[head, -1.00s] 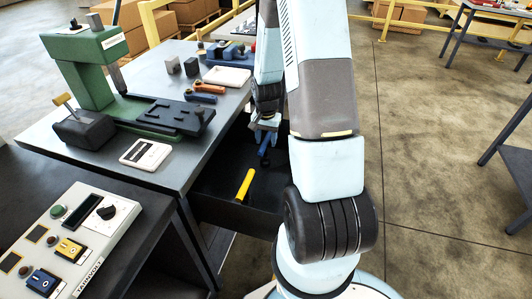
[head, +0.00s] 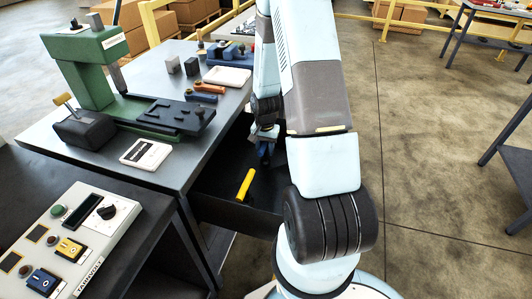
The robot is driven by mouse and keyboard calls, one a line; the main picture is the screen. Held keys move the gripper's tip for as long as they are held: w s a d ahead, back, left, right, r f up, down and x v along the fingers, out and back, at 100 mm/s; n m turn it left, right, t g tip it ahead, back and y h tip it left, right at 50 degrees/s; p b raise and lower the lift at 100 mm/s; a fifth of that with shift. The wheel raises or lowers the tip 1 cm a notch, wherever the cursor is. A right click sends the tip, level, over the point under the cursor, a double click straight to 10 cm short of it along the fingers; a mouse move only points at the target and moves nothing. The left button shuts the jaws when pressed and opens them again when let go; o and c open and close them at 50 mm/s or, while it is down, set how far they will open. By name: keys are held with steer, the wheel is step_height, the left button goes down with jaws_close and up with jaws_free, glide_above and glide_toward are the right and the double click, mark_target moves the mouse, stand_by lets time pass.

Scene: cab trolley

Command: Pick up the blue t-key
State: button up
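The blue t-key (head: 265,152) shows as a small blue piece over the dark open drawer (head: 222,206) under the workbench. My gripper (head: 264,142) points down right at the blue t-key, and its fingers overlap the key's upper part. The fingers are small and dark here, so I cannot tell whether they are closed on it. My own arm hides what lies to the right of the gripper. A yellow-handled tool (head: 245,184) lies in the drawer, nearer to the camera than the key.
A green press (head: 90,75) stands on the workbench (head: 187,150), with a white card device (head: 146,154) in front of it. Blue and orange tools (head: 205,90) lie further back. A control panel (head: 75,235) is at the lower left.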

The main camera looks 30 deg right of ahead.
jaws_close()
stand_by(0.5)
